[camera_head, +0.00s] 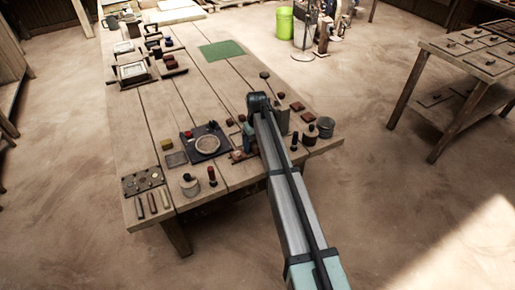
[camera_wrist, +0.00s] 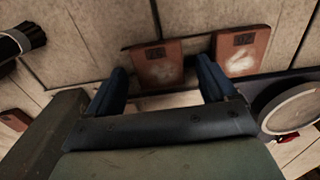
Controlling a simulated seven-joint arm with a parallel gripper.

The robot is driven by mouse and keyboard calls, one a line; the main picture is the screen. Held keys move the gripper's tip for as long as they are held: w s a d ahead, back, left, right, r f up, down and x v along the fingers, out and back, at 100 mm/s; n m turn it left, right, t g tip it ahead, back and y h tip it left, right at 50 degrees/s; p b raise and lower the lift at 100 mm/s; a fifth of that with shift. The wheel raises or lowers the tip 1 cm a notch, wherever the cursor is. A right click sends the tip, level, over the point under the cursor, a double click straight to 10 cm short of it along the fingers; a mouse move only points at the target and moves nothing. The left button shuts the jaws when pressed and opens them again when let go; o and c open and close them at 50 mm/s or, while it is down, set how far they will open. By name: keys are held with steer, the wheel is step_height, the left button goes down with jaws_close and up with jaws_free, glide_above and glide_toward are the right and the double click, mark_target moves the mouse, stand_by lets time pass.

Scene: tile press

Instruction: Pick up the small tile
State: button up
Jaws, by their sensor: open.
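Two flat reddish-brown tiles lie on the wooden table in the wrist view. The left tile (camera_wrist: 157,65) shows between my fingertips, and the right tile (camera_wrist: 241,52) shows just beyond the right finger. My gripper (camera_wrist: 160,84) is open, with nothing visibly held. Its wrist body hides the lower part of the view. In the head view, my arm mostly hides this spot; some reddish pieces (camera_head: 238,156) show beside it.
A round pale plate (camera_wrist: 298,108) in a dark tray lies right of the tiles; the tray also shows in the head view (camera_head: 187,150). A black bundle (camera_wrist: 22,42) and another reddish tile (camera_wrist: 15,119) are at left. The green mat (camera_head: 221,49) lies farther back.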

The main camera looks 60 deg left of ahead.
steer(key=c, duration=1.2)
steer(key=shift+o, duration=0.2)
steer(key=shift+r, duration=0.15)
